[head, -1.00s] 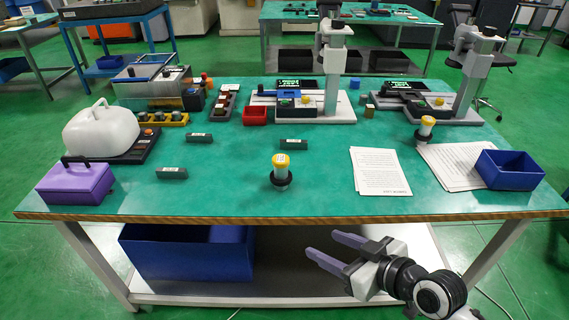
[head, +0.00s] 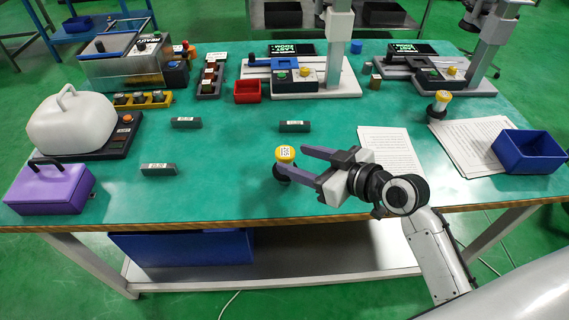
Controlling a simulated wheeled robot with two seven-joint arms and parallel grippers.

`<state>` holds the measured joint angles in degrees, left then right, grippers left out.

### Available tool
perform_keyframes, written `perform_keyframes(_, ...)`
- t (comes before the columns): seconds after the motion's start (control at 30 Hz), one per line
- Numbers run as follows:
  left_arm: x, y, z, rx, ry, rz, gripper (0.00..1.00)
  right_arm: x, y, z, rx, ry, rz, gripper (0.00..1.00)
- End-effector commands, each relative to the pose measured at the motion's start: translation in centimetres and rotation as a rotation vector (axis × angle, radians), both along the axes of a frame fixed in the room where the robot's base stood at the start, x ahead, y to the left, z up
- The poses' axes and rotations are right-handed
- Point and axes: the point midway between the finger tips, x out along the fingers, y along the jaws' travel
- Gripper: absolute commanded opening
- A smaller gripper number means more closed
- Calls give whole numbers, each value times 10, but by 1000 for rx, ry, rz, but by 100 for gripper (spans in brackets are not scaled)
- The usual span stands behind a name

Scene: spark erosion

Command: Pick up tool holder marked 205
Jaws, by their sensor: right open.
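My left gripper is not in view.
Paper sheets (head: 388,148) and a blue bin (head: 529,152) lie to the right. Dark labelled blocks (head: 294,126) are on the green bench (head: 225,185). A purple box (head: 48,189) and white canister (head: 70,125) stand left. Measuring stands (head: 335,85) line the back.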

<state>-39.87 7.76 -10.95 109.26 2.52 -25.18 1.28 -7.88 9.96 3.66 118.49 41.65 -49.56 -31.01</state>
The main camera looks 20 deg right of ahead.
Motion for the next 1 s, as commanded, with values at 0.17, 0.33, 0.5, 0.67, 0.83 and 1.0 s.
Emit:
perform_keyframes(0.17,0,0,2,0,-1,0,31,15,10,-14,6,3,0,51)
perform_keyframes(0.33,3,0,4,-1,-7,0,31,33,20,-25,5,0,-1,51)
perform_keyframes(0.5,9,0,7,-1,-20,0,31,38,23,-28,0,0,0,51)
perform_keyframes(0.67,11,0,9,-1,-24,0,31,38,22,-29,0,1,0,50)
perform_keyframes(0.83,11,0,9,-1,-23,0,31,38,22,-29,0,1,0,21)
perform_keyframes(1.0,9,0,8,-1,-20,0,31,38,22,-26,1,-4,-1,0)
